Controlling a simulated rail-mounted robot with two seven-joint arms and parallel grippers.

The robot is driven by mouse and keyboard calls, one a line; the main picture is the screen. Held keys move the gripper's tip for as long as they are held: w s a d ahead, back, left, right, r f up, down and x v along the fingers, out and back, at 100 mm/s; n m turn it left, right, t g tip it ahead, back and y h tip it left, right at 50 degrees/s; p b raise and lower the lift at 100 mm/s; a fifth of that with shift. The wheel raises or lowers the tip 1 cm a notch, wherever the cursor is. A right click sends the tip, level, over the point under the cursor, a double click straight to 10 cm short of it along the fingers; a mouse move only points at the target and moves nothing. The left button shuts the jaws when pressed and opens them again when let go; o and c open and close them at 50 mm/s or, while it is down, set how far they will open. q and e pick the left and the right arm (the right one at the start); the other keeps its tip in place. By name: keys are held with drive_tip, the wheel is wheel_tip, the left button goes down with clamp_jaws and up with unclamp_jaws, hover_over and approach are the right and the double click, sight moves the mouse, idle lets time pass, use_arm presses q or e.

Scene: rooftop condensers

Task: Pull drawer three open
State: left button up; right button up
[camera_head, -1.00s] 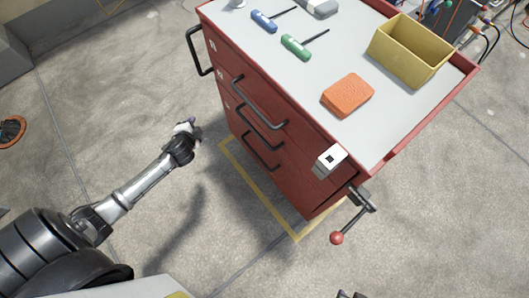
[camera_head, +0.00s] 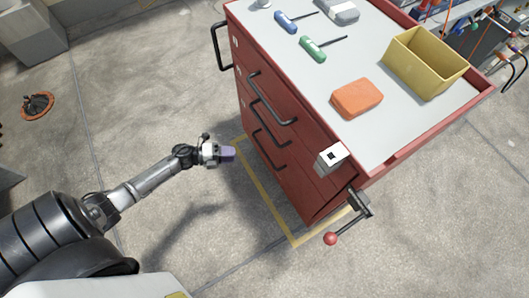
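The red tool cabinet (camera_head: 325,190) stands at the centre with three black bar handles stacked on its front. The top handle (camera_head: 272,99), middle handle (camera_head: 270,126) and lowest handle (camera_head: 263,152) belong to drawers that look flush with the front. I take the lowest as drawer three; its label is too small to read. My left gripper (camera_head: 228,153) points right at the cabinet front, a short way left of the lowest handle and apart from it. Its purple-grey fingers show side-on, so their opening cannot be told. My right gripper is not in view.
On the cabinet top lie an orange sponge (camera_head: 357,98), a yellow bin (camera_head: 424,62), and green (camera_head: 313,48) and blue (camera_head: 286,22) tools. A vise with a red-knobbed lever (camera_head: 331,238) juts from the near corner.

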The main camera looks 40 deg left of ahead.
sight(265, 152)
use_arm(q)
drive_tip(key=shift+b+x, duration=2.2)
drive_tip(key=shift+x, duration=4.5)
drive_tip(key=shift+c, duration=0.3)
drive_tip(key=c, duration=0.6)
clamp_jaws()
